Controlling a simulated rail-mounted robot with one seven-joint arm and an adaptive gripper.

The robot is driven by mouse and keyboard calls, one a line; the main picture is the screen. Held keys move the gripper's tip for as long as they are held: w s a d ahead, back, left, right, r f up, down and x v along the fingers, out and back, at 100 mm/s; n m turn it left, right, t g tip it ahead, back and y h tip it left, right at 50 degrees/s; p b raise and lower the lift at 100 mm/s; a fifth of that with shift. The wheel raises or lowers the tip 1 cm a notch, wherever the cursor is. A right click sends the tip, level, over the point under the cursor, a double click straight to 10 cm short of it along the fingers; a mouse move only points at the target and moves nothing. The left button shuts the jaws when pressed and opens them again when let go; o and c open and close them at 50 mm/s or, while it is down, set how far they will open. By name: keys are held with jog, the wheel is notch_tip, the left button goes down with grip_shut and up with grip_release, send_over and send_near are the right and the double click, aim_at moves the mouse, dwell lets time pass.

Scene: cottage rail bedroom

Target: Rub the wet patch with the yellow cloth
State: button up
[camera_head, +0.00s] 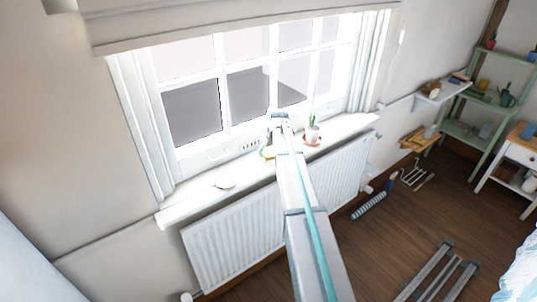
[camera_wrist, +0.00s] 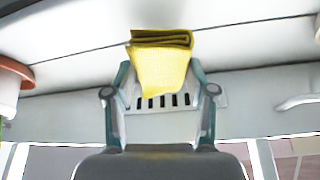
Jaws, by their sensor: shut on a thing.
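The yellow cloth (camera_wrist: 160,62) is folded and sits between the fingers of my gripper (camera_wrist: 161,78), which is shut on it. My gripper (camera_head: 276,135) is near the window there, partly hidden by my arm. I cannot tell whether the cloth touches the sill. No wet patch can be made out clearly in either view.
A potted plant (camera_head: 312,132) on a terracotta saucer stands on the sill, close right of my gripper. A pale round thing (camera_head: 225,182) lies on the sill to the left. A radiator (camera_head: 235,237) is below. The window (camera_head: 250,85) is behind.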

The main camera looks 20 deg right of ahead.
jog(key=shift+a+r+p, duration=0.1)
jog(key=shift+r+p, duration=0.75)
jog(key=shift+r, duration=1.5)
